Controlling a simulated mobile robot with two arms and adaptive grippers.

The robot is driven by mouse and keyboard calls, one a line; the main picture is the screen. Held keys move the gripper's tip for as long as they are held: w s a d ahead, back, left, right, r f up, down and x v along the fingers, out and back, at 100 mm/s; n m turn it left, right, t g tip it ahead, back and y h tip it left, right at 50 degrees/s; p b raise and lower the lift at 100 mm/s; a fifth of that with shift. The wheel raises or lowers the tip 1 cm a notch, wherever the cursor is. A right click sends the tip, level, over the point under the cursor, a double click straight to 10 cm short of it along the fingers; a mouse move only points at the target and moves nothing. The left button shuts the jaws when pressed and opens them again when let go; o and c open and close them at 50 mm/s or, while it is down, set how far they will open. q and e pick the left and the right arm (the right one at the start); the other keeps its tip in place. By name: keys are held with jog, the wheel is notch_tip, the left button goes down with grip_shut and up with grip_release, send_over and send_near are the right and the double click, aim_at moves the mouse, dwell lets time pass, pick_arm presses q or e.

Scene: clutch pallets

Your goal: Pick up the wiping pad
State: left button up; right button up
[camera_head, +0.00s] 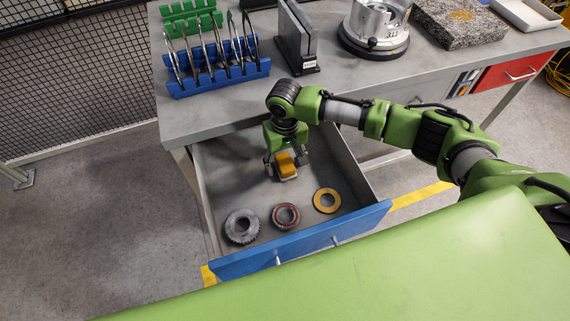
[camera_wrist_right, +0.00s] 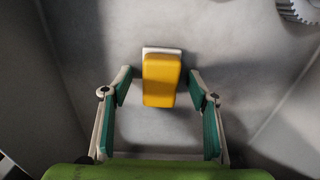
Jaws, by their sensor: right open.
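The wiping pad (camera_head: 286,164) is a yellow-orange block with a pale base, in the open drawer (camera_head: 348,226) under the workbench. In the right wrist view the pad (camera_wrist_right: 161,80) sits upright in the picture's middle, with its far end beyond the fingertips. My right gripper (camera_head: 282,170) reaches down into the drawer over the pad. In the right wrist view my right gripper (camera_wrist_right: 160,87) is open, with one finger on each side of the pad and a gap on both sides. My left gripper is not in view.
A grey gear (camera_head: 241,227), a red-rimmed ring (camera_head: 286,216) and a yellow ring (camera_head: 327,200) lie at the drawer's front. The drawer walls surround my gripper. On the bench stand a blue rack (camera_head: 220,78), a dark block stand (camera_head: 295,40) and a round metal fixture (camera_head: 374,28).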

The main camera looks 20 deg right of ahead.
aim_at(285, 161)
jog(key=c, duration=1.2)
jog(key=shift+r, duration=0.1)
jog(key=shift+r, duration=0.45)
notch_tip(285, 161, up, 2)
jog(key=shift+r, duration=0.15)
jog(key=s+d+r, duration=0.2)
jog(key=s+r, duration=0.1)
jog(key=s, duration=0.1)
jog(key=s+d+r, duration=0.3)
jog(key=s, duration=0.1)
jog(key=s+d+r, duration=0.2)
jog(key=s+r, duration=0.1)
jog(key=s, duration=0.1)
jog(key=shift+d+r+b, duration=0.2)
jog(key=shift+r+b, duration=0.1)
jog(key=shift+r, duration=0.05)
